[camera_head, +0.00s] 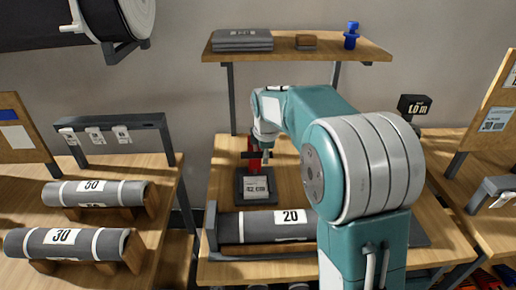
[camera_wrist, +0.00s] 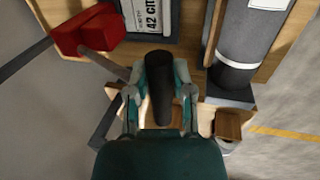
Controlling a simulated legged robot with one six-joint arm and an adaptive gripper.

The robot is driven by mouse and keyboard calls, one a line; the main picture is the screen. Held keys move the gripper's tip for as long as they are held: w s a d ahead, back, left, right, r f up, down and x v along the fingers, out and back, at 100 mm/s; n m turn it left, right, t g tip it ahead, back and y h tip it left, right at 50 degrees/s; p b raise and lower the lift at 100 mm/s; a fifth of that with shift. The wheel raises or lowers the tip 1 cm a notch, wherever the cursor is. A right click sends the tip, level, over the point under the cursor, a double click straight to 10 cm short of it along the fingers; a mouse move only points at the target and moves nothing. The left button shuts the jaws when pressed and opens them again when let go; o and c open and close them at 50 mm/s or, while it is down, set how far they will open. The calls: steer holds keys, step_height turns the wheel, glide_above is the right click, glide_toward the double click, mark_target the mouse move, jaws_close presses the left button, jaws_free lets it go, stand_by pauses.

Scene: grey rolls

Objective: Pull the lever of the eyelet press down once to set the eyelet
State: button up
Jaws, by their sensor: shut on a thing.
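The eyelet press has a red body (camera_head: 254,156) on a dark base with a white label reading 42 (camera_head: 256,187), standing on the middle table. In the wrist view its red head (camera_wrist: 90,30) is at upper left. A thin grey lever rod (camera_wrist: 107,65) runs from the head toward a black cylindrical grip (camera_wrist: 160,95). My gripper (camera_wrist: 159,78) has its two fingers on either side of this grip and is shut on it. In the head view my arm hides most of the gripper and lever. The eyelet is not visible.
A grey roll labelled 20 (camera_head: 265,228) lies in a holder in front of the press. A shelf (camera_head: 280,50) with folded grey cloth (camera_head: 242,40) and a blue object (camera_head: 351,36) is above. Rolls labelled 50 (camera_head: 97,193) and 30 (camera_head: 67,243) lie on the left table.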

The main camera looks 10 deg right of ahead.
steer(key=shift+f, duration=0.15)
steer(key=shift+s+a+f, duration=0.1)
steer(key=shift+s+f, duration=0.25)
steer(key=shift+f, duration=0.4)
steer(key=shift+s+f, duration=0.25)
steer(key=shift+f, duration=0.55)
steer(key=shift+s+f, duration=0.1)
steer(key=shift+f, duration=0.9)
steer(key=shift+s+f, duration=0.1)
steer(key=shift+f, duration=0.75)
